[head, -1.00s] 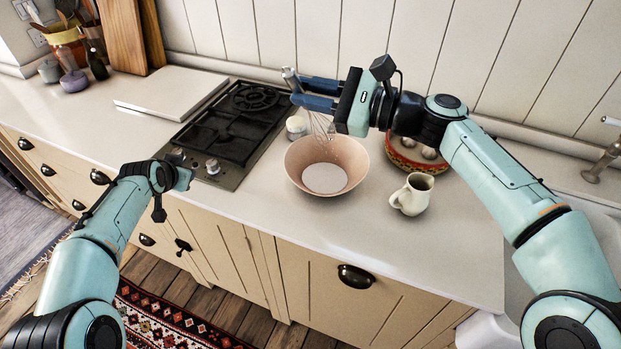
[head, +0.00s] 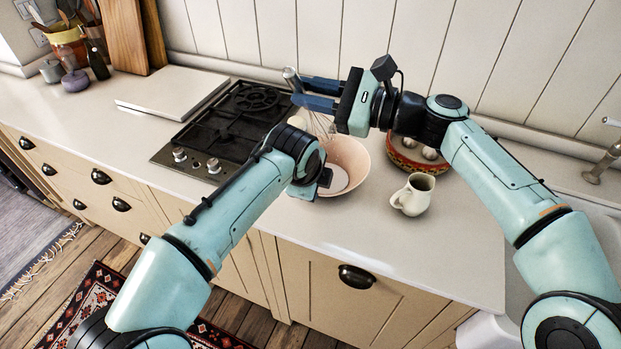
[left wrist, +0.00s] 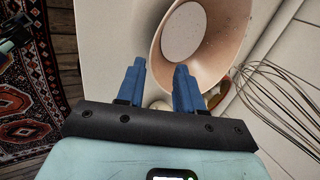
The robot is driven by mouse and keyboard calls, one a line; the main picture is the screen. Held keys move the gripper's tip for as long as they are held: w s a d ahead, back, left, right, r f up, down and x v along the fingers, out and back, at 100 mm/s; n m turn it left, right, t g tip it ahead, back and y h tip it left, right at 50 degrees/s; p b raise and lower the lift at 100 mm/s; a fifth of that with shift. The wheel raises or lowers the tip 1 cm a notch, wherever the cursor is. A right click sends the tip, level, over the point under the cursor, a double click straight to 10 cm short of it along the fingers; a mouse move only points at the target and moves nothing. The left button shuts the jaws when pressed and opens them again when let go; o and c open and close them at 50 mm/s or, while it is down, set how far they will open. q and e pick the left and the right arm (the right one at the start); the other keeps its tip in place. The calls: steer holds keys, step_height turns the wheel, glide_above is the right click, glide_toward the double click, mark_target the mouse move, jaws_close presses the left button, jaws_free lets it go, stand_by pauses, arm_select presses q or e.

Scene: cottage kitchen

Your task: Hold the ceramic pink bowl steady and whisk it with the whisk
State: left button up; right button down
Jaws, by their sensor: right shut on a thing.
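The pink bowl (head: 350,158) stands on the counter, its left part hidden behind my left wrist in the head view. In the left wrist view the bowl (left wrist: 218,48) shows its pale inside and rim just beyond the fingers. My left gripper (left wrist: 160,72) has its two blue fingers apart, close to the bowl's rim; I cannot tell whether they touch it. In the head view its fingers are hidden by the wrist. My right gripper (head: 313,93) is shut on the whisk (head: 291,76), whose wires hang down over the bowl. The whisk's wire loops (left wrist: 275,95) also show in the left wrist view.
A cream jug (head: 413,194) stands right of the bowl. A patterned bowl with eggs (head: 405,163) is behind, under my right arm. A gas hob (head: 212,128) lies to the left, with a white board (head: 172,91) beyond it. The front right counter is clear.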

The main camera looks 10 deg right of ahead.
mark_target(322, 196)
arm_select(q)
steer(key=x, duration=1)
steer(key=shift+w, duration=0.1)
jaws_close()
stand_by(1.2)
